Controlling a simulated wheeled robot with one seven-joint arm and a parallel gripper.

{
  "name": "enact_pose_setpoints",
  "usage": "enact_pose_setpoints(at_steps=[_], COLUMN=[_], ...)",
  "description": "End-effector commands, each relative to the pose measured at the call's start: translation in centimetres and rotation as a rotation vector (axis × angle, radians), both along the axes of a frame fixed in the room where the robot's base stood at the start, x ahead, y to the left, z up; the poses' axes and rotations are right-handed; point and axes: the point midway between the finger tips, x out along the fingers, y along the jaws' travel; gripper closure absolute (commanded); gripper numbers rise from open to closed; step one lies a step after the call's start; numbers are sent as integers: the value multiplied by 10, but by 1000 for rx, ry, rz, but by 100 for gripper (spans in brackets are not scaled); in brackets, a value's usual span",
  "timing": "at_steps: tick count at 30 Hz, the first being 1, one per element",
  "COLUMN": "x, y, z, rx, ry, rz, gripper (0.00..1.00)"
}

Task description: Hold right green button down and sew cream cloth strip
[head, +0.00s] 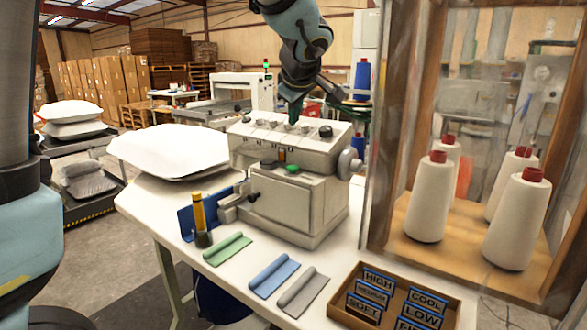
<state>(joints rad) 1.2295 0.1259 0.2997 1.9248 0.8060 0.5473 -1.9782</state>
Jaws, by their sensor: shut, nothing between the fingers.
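The cream sewing machine (300,205) stands on the white table. A green button (292,169) sits on its front ledge, beside a small orange-brown part and a dark knob. My gripper (294,120) points down at the machine's top panel, above and behind the green button and apart from it. Its fingers are small and partly lost against the panel; they look closed and empty. I cannot make out a cream cloth strip. Rolled green (228,249), blue (274,275) and grey (303,291) cloths lie on the table in front of the machine.
A white pillow (170,150) lies left of the machine. A yellow-topped bottle (198,215) stands at its front left. A brown tray (447,318) of label plates is at the front right. A framed cabinet with white thread cones (430,200) closes off the right side.

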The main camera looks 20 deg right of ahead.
Motion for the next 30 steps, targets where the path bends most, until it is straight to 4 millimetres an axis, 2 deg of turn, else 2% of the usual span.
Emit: enact_pose_setpoints(at_steps=[5, 11, 24, 30], x=[0, 0, 0, 0], y=[0, 0, 0, 0], z=[-3, -16, -76, -89], rx=[1, 1, 0, 0], ry=[1, 1, 0, 1], rz=[1, -1, 0, -1], gripper=[100, 100, 100, 100])
